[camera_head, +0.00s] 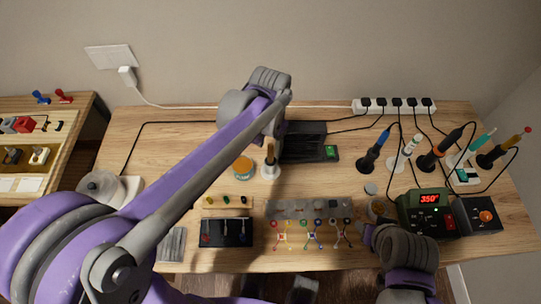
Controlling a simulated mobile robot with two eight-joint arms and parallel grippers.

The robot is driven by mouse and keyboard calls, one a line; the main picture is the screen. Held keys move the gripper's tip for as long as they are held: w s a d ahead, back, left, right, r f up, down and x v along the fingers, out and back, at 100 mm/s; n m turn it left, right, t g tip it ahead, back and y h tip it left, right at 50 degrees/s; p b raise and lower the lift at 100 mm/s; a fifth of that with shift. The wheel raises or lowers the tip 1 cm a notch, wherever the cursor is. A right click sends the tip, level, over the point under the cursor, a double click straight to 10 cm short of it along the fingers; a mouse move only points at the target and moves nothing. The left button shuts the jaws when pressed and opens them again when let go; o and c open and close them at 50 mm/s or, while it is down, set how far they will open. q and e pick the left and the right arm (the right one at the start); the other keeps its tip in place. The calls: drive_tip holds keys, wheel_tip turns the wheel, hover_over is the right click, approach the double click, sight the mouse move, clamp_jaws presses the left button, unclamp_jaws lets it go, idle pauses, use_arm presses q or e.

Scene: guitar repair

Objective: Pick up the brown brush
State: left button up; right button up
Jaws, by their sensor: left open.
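A small brown brush (270,153) stands upright in a round white holder (270,172) near the middle of the workbench. My left arm reaches in from the left, and its left gripper (273,133) hangs just above and behind the brush, pointing down. The gripper is open; its fingers are largely hidden behind the wrist and arm, and I cannot tell whether they touch the brush. My right gripper (372,236) is low at the right front edge of the bench, far from the brush; its fingers are not clear.
A round jar (243,167) stands left of the brush, and a black device (305,143) lies right behind it. Several tools stand in holders at the right, beside a station (428,212) reading 350. Small parts trays lie in front. A power strip (392,106) is at the back.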

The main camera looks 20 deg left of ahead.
sight(270, 156)
use_arm(q)
drive_tip(key=f, duration=0.4)
drive_tip(key=shift+s+d+f, duration=0.15)
drive_tip(key=shift+d+f, duration=0.05)
drive_tip(key=shift+f, duration=0.15)
clamp_jaws()
